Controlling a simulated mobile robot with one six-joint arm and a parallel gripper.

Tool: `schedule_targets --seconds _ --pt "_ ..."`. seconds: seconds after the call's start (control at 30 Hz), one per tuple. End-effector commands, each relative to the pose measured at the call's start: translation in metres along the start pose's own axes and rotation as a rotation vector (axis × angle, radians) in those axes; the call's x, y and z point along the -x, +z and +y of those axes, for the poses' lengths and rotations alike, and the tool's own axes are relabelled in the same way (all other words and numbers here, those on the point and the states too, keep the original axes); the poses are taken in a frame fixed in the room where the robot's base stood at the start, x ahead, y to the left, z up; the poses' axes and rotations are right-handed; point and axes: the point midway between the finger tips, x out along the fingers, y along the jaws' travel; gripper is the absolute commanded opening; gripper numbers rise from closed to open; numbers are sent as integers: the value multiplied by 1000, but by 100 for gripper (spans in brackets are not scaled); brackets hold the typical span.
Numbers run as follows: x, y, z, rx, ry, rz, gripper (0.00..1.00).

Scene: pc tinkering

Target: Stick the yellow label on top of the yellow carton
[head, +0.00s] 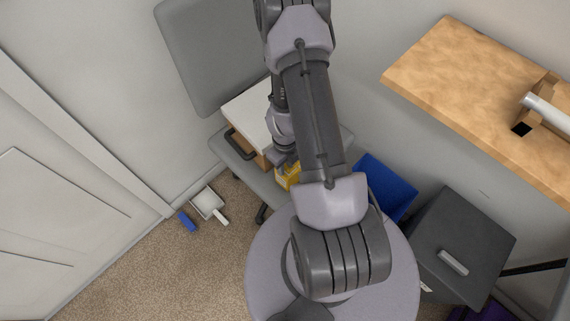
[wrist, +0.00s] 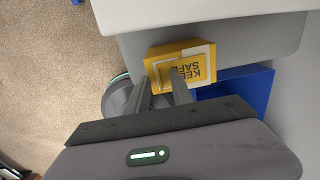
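The yellow carton (head: 288,179) sits on the grey chair seat, partly hidden by my arm in the head view. In the wrist view the carton (wrist: 155,71) shows a pale-bordered yellow label (wrist: 194,68) with dark upside-down lettering, "KEEP SAFE", over its upper face. I cannot tell whether the label is stuck down or just lies there. My gripper (wrist: 163,76) is close over the carton, its two fingers apart. The right fingertip overlaps the label in the picture; contact is unclear. In the head view my fingers are mostly hidden behind my arm.
A white-topped box (head: 247,108) with a dark handle stands on the chair seat (head: 262,184) beside the carton. A blue bin (head: 392,188) and a dark grey cabinet (head: 462,240) are to the right. A wooden shelf (head: 450,75) is at upper right. A dustpan (head: 207,202) lies on the carpet.

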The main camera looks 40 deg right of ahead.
Motion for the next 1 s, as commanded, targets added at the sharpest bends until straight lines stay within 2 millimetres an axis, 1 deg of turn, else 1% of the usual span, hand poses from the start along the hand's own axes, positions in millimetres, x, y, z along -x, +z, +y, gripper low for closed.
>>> schedule_targets --seconds 0.07,0.17,0.27,0.5,0.6,0.7,0.8,1.0 --pt "9 0 0 -1 0 0 28" --pt "29 0 0 0 0 0 28" --pt "57 0 0 0 0 0 28" --pt "130 0 0 -1 0 0 28" --pt "152 0 0 -1 0 0 28" --pt "167 0 0 0 0 0 28" --pt "174 0 0 0 0 0 28" --pt "174 0 0 0 0 0 28"
